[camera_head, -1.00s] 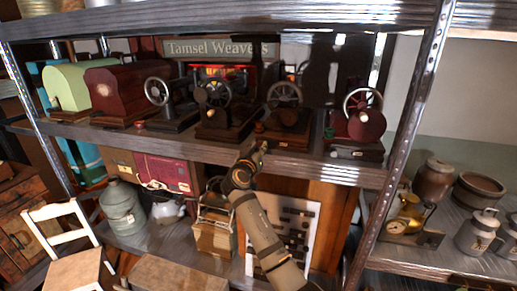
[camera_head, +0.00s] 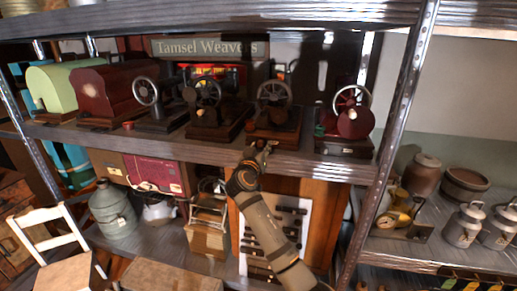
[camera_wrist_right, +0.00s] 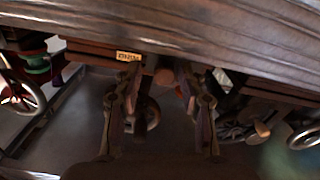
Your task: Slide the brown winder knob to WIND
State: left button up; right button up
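The brown winder knob (camera_head: 249,126) stands at the front left of the brown sewing machine (camera_head: 276,121) on the middle shelf. In the right wrist view, which looks upside down, a brown knob (camera_wrist_right: 165,76) shows between and beyond my fingers, apart from both. A small pale label (camera_wrist_right: 128,57) is beside it; I cannot read its lettering. My right gripper (camera_head: 260,149) is open just in front of the shelf edge, below the machine; its two fingers (camera_wrist_right: 160,104) show spread and empty in the wrist view. My left gripper is not in view.
A red machine (camera_head: 351,118) with a green knob (camera_head: 320,130) stands to the right. Other dark machines (camera_head: 213,114) stand to the left, with a red knob (camera_head: 128,125). The metal shelf edge (camera_head: 310,169) runs close to my gripper. A metal upright (camera_head: 397,130) stands further right.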

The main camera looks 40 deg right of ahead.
jog(key=shift+a, duration=0.2)
jog(key=v, duration=1.1)
jog(key=shift+s, duration=0.35)
jog(key=shift+a, duration=0.15)
